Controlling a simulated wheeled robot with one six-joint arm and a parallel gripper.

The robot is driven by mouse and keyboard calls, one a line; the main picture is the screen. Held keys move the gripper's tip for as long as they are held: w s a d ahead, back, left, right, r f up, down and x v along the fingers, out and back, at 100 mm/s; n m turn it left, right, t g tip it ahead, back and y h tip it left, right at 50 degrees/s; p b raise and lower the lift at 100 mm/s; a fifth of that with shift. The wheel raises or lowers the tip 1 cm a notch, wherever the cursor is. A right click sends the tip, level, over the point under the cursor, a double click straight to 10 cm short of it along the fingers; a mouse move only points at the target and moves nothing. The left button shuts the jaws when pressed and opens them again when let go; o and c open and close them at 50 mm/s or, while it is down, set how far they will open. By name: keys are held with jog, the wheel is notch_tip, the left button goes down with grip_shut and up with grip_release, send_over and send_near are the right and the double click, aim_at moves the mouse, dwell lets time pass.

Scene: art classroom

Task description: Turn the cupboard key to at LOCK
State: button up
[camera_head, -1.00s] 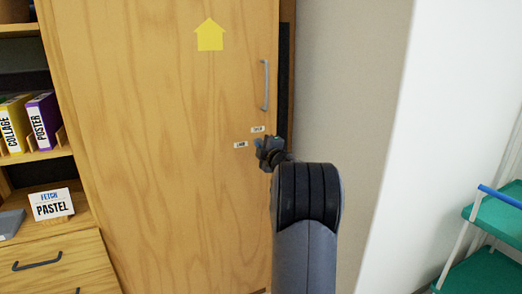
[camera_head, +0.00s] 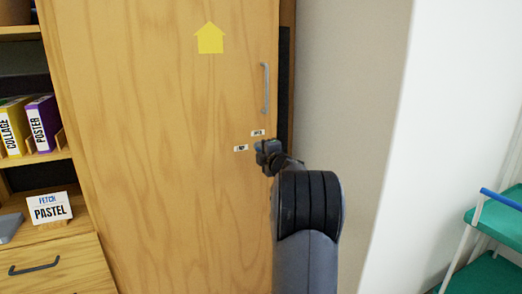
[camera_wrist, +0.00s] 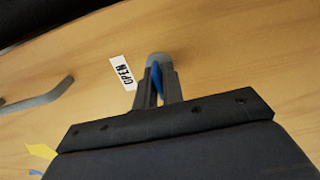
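The wooden cupboard door (camera_head: 170,150) is shut and fills the middle of the head view. Two small white labels sit near its right edge: an upper one (camera_head: 257,133) and a lower-left one (camera_head: 241,148), both too small to read there. In the wrist view the OPEN label (camera_wrist: 122,73) lies beside the lock's round grey boss (camera_wrist: 158,59). The blue key (camera_wrist: 156,82) stands between the two fingers of my gripper (camera_wrist: 157,90), which are closed on it. In the head view my gripper (camera_head: 264,149) is at the lock, just right of the lower-left label, and largely hides the key.
A grey door handle (camera_head: 265,88) stands out above my gripper, and a yellow house-shaped sticker (camera_head: 210,38) is higher on the door. Shelves with binders and a PASTEL sign (camera_head: 49,207) are at left. A wall and a green cart (camera_head: 498,207) are at right.

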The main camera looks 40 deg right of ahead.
jog(key=o, duration=0.4)
jog(key=p+v, duration=0.1)
jog(key=v, duration=0.9)
jog(key=shift+s, duration=0.4)
jog(key=shift+w, duration=0.1)
jog(key=b+x, duration=0.1)
jog(key=x, duration=0.9)
jog(key=shift+w, duration=0.35)
